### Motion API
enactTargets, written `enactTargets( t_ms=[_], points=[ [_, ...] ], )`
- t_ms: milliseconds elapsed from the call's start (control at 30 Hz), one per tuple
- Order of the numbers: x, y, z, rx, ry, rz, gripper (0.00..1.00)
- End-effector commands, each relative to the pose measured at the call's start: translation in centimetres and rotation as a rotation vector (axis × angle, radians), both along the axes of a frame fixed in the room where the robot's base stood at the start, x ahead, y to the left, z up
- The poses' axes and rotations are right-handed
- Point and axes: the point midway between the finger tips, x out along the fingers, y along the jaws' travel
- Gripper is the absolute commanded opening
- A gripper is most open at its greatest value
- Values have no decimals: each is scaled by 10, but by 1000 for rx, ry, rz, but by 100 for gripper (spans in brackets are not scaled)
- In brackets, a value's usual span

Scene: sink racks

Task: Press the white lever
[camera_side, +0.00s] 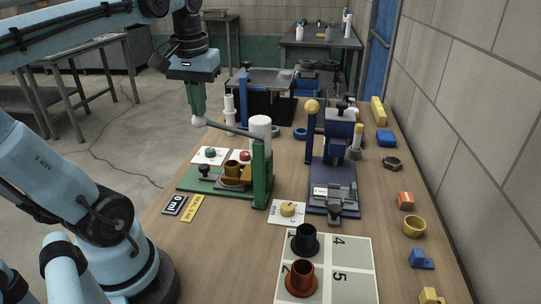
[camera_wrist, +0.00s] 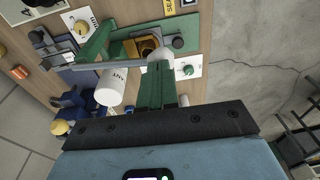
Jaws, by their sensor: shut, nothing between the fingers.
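The green press (camera_side: 262,175) stands on the wooden table, with a grey lever arm that ends in a white ball knob (camera_side: 198,121). The arm slopes up from the press's post to the knob on the left. In the wrist view the fingertips (camera_wrist: 160,68) overlap the white knob (camera_wrist: 160,56). I cannot tell whether they touch it. A brown cup (camera_side: 232,168) sits on the press base below the lever.
A blue press with a yellow knob (camera_side: 312,106) stands to the right. Black and brown cups stand on a numbered white mat (camera_side: 352,262) in front. Small coloured parts line the right table edge.

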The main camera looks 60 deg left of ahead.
Motion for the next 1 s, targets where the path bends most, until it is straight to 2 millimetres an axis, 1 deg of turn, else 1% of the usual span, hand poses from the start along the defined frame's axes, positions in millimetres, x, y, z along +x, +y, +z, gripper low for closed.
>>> enactTargets(
  t_ms=[33,200,500,700,1000],
  points=[
    [-3,4,-5,-23,-25,9,0],
    [-9,10,-23,-118,-121,9,0],
    [-14,15,-52,-266,-270,5,0],
    [-14,15,-65,-274,-276,-1,0],
    [-15,15,-73,-272,-274,-1,0]
  ],
)
